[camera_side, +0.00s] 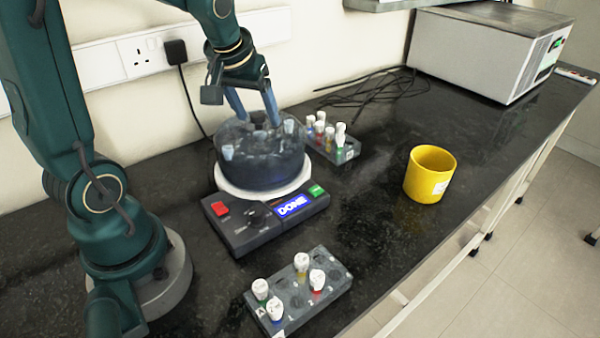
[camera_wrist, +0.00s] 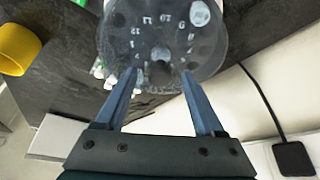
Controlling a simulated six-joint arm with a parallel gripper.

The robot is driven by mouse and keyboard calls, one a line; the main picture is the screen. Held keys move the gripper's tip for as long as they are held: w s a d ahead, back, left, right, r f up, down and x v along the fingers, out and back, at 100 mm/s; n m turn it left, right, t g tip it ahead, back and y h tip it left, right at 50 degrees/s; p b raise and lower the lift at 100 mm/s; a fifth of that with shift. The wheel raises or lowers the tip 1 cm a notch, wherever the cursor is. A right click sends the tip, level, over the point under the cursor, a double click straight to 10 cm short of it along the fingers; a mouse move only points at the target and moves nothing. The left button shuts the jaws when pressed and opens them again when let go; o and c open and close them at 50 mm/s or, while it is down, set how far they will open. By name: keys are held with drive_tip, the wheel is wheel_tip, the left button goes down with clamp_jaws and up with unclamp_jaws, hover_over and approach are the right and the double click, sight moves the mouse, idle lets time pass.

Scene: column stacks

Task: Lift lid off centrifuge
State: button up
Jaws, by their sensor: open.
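The centrifuge (camera_side: 255,222) stands on the dark bench with a blue display reading DONE. A dark, see-through round lid (camera_side: 262,170) sits on its white base, with tubes showing inside. In the wrist view the lid (camera_wrist: 163,25) shows numbered positions and a central knob (camera_wrist: 159,74). My gripper (camera_side: 256,112) is above the lid, its blue fingers pointing down. In the wrist view my gripper (camera_wrist: 159,74) is open, with one finger on either side of the knob. I cannot tell whether the fingers touch it.
A tube rack (camera_side: 330,140) stands behind and right of the centrifuge, and another rack (camera_side: 300,297) in front. A yellow cup (camera_side: 430,175) is to the right. A large grey box-shaped machine (camera_side: 485,50) stands at the back right. The bench between cup and front rack is clear.

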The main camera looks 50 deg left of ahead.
clamp_jaws()
idle(1.4)
